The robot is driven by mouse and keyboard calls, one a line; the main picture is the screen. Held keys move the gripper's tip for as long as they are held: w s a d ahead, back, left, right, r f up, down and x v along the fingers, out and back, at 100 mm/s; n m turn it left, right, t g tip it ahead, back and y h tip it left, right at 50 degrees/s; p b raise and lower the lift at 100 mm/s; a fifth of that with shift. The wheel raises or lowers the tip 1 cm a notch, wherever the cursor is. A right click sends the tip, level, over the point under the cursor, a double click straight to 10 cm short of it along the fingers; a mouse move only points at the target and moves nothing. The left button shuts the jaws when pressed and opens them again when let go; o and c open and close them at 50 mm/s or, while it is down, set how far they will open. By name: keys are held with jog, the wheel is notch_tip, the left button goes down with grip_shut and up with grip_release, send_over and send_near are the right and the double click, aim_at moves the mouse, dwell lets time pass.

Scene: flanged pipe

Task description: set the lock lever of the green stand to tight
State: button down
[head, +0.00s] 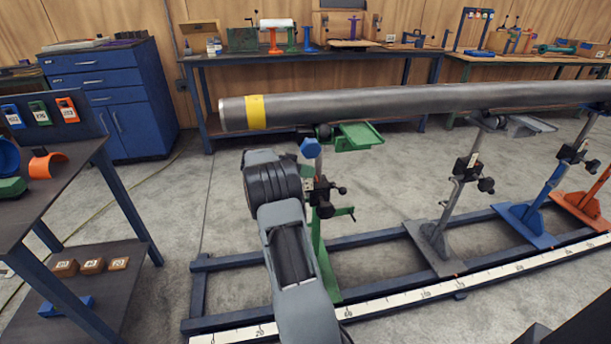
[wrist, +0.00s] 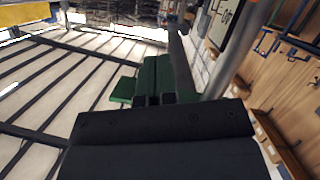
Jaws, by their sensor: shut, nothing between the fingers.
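The green stand (head: 318,245) stands on the rail base in the head view, behind my arm. A black clamp block with knobs (head: 322,190) is on its post. A short green bar (head: 343,212) sticks out to the right below the block. I cannot make out which part is the lock lever or how it is set. In the wrist view green parts (wrist: 150,72), probably of this stand, lie just beyond my gripper (wrist: 161,99). The gripper is shut and empty, close to these parts; contact cannot be told. In the head view my arm hides the gripper.
A long grey pipe (head: 400,100) with a yellow band lies across the stands above the clamp. Grey (head: 435,240), blue (head: 530,215) and orange (head: 585,205) stands are to the right. A dark shelf table (head: 60,200) is at left. Open floor lies between.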

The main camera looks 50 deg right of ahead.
jog(key=shift+s+d+f+b, duration=0.55)
jog(key=shift+s+d+f, duration=0.35)
jog(key=shift+s, duration=0.15)
jog(key=shift+s+d+f+b, duration=0.55)
jog(key=shift+s+d+f, duration=0.3)
jog(key=shift+s, duration=0.2)
jog(key=shift+s+d+f+b, duration=0.55)
jog(key=shift+s+d+f, duration=0.25)
jog(key=shift+s+d, duration=0.2)
